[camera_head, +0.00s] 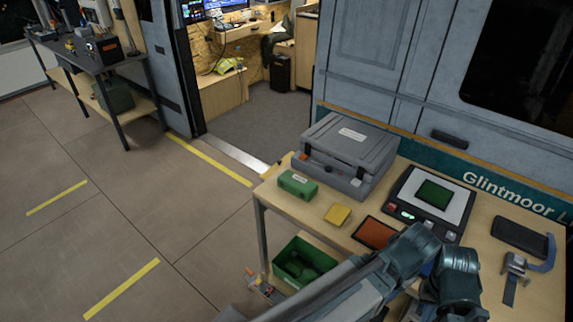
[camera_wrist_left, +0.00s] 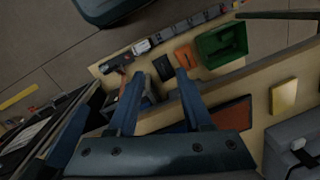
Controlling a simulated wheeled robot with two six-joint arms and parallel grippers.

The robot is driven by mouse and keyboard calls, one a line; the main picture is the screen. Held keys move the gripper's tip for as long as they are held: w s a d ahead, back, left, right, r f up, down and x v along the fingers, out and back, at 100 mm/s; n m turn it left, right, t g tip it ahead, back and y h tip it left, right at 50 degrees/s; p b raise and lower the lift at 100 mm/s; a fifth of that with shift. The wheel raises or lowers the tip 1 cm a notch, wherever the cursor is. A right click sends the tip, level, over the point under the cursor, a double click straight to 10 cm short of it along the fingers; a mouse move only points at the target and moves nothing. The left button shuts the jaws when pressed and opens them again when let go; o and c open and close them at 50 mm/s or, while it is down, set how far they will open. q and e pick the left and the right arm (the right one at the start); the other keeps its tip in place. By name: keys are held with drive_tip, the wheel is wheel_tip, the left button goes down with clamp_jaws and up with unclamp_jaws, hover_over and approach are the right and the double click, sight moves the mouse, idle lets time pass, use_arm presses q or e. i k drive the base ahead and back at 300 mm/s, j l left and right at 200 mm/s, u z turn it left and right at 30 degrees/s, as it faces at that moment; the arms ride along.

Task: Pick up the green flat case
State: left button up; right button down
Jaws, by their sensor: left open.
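A green flat case (camera_head: 434,194) lies on the white plate of a dark device (camera_head: 405,213) with small lit displays, on the right half of the table. Nothing touches it from above. My left arm reaches over the table's front edge, below the device in the head view; its fingers are hidden there. In the left wrist view my left gripper (camera_wrist_left: 160,76) is open with nothing between its fingers. The green flat case is not visible in that view. My right gripper is not in view.
A green bin (camera_wrist_left: 222,45) stands below.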

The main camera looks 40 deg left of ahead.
sight(301, 187)
drive_tip(key=i+j, duration=0.1)
drive_tip(key=j, duration=0.9)
drive_tip(key=i+j, duration=0.15)
drive_tip(key=j, duration=0.3)
drive_tip(key=i+j, duration=0.1)
drive_tip(key=j, duration=0.4)
